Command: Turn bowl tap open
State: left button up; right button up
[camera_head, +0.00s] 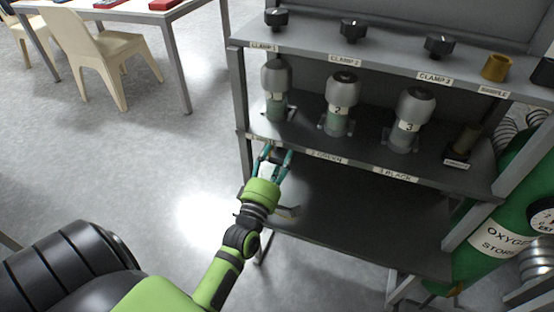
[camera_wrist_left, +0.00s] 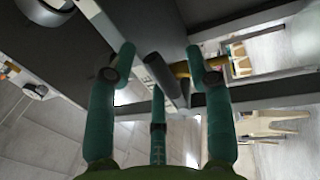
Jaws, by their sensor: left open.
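My left gripper (camera_head: 273,152) is in front of the shelf's lower front edge at its left end, below the jar marked 1. In the left wrist view its teal fingers (camera_wrist_left: 168,62) are open and apart. In the head view the tap is not clearly seen, with my gripper over that spot. My right gripper is not in view.
The grey rack holds jars 1 (camera_head: 277,92), 2 (camera_head: 340,104) and 3 (camera_head: 408,120) under black clamp knobs (camera_head: 352,28). A green oxygen cylinder (camera_head: 505,200) stands at the right. Open floor lies left, with a chair (camera_head: 95,50) beyond.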

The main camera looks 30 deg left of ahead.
pick_arm(q)
grip_shut()
